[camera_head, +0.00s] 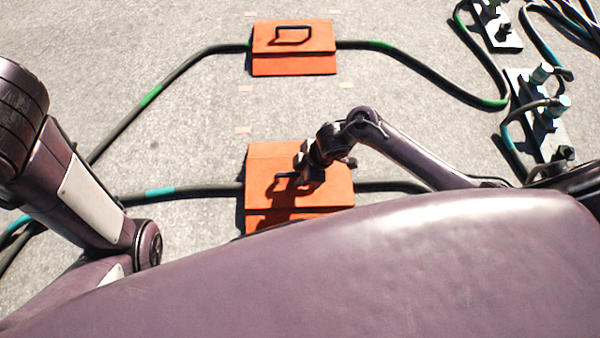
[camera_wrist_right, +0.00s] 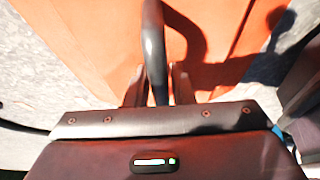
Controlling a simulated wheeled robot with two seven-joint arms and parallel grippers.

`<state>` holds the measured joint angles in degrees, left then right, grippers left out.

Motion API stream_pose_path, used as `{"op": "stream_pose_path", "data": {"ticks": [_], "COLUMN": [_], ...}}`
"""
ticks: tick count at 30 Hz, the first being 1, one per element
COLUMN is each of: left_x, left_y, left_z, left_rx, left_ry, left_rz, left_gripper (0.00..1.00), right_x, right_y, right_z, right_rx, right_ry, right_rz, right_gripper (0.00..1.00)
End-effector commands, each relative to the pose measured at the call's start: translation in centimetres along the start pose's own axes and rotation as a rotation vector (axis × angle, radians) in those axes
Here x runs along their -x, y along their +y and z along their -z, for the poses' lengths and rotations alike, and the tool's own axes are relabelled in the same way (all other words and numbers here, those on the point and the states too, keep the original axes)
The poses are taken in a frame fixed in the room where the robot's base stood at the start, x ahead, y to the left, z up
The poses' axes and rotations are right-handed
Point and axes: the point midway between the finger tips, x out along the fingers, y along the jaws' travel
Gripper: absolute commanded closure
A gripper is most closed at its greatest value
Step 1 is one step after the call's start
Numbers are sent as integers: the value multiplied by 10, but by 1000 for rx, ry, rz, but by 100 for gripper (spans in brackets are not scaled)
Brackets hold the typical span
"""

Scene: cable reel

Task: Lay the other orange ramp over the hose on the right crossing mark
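The near orange ramp (camera_head: 262,160) lies across the hose with teal bands (camera_head: 205,190), which shows on both of its sides. It has a dark loop handle (camera_head: 281,180), which also shows in the right wrist view (camera_wrist_right: 153,45). My right gripper (camera_head: 308,176) is at this handle; in the wrist view the handle runs between its two fingers (camera_wrist_right: 158,84). Whether they press on it is unclear. Another orange ramp (camera_head: 294,66) lies over the green-banded hose (camera_head: 205,60) farther away, its handle standing free. My left arm is at the left; its gripper is not visible.
Pale tape marks (camera_head: 243,130) lie on the grey ground between and beyond the ramps. Plates with connectors (camera_head: 540,118) and more hoses stand at the right. Bare ground lies between the two ramps. My own body covers the bottom and hides the near ramp's front corner.

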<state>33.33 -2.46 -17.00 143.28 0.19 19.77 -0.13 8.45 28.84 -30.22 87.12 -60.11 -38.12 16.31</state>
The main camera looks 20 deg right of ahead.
Motion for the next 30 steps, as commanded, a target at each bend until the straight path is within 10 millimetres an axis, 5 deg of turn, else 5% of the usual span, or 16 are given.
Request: {"op": "stream_pose_path", "data": {"ticks": [3, 14, 20, 30], "left_x": [0, -6, -35, -12], "left_y": [0, -1, -4, 15], "left_z": [0, -1, -7, -40], "left_rx": [0, 1, -1, 82], "left_ry": [1, 1, 9, -90], "left_rz": [0, 0, 0, -31], "left_gripper": [33, 33, 33, 33], "right_x": [0, 8, 46, 109], "right_y": [0, 0, 1, 0], "right_z": [0, 2, 3, 2], "right_rx": [0, 1, 2, 2], "right_ry": [1, 0, 0, -1], "right_rz": [0, -1, -2, -1], "right_gripper": [64, 64, 64, 64]}}
